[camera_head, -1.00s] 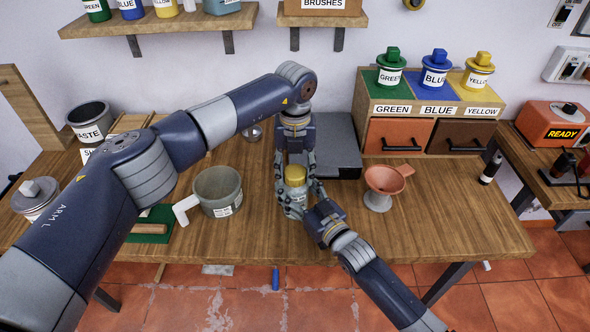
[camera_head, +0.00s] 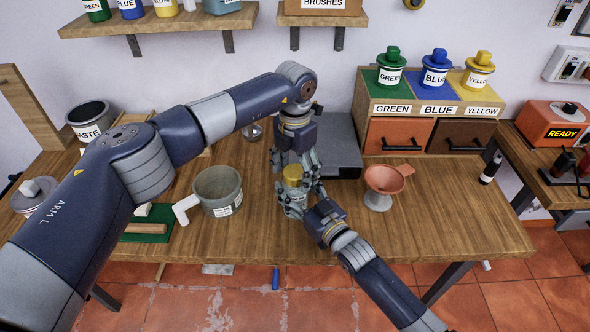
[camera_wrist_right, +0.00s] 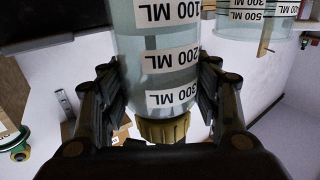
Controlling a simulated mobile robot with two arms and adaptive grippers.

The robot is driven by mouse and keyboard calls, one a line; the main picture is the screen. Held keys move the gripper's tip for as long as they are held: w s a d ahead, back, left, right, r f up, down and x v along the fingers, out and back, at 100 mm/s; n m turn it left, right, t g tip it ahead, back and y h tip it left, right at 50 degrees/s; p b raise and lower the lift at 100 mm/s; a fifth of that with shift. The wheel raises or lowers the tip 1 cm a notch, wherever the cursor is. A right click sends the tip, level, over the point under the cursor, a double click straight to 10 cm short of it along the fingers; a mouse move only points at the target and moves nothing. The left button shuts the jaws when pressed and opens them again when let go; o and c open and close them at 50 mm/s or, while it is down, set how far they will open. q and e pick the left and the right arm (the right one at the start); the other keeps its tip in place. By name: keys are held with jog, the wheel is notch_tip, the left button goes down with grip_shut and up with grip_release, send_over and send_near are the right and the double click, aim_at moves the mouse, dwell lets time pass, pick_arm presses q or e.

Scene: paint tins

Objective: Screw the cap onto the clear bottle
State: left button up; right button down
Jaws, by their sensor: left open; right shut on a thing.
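The clear bottle (camera_head: 291,204) stands upright over the front middle of the bench, partly hidden by my grippers. The yellow cap (camera_head: 293,172) sits on top of its neck; how tight it is I cannot tell. In the right wrist view, which is upside down, the bottle (camera_wrist_right: 157,45) carries ML labels and the cap (camera_wrist_right: 163,130) is on its end. My right gripper (camera_head: 304,196) is shut on the bottle, with a finger on each side in the wrist view (camera_wrist_right: 168,95).
A grey pot (camera_head: 218,190) with a white handle-like piece stands left of the bottle. An orange funnel (camera_head: 384,180) stands to the right. A dark box (camera_head: 340,148) is behind. The green, blue and yellow tins (camera_head: 435,72) stand on a drawer unit. The bench's right front is clear.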

pick_arm(q)
jog(key=shift+r, duration=0.1)
notch_tip(320, 180, up, 12)
dwell(0.5)
pick_arm(e)
jog(key=shift+c, duration=2.3)
grip_release()
jog(key=shift+s, duration=0.1)
jog(key=v, duration=1.2)
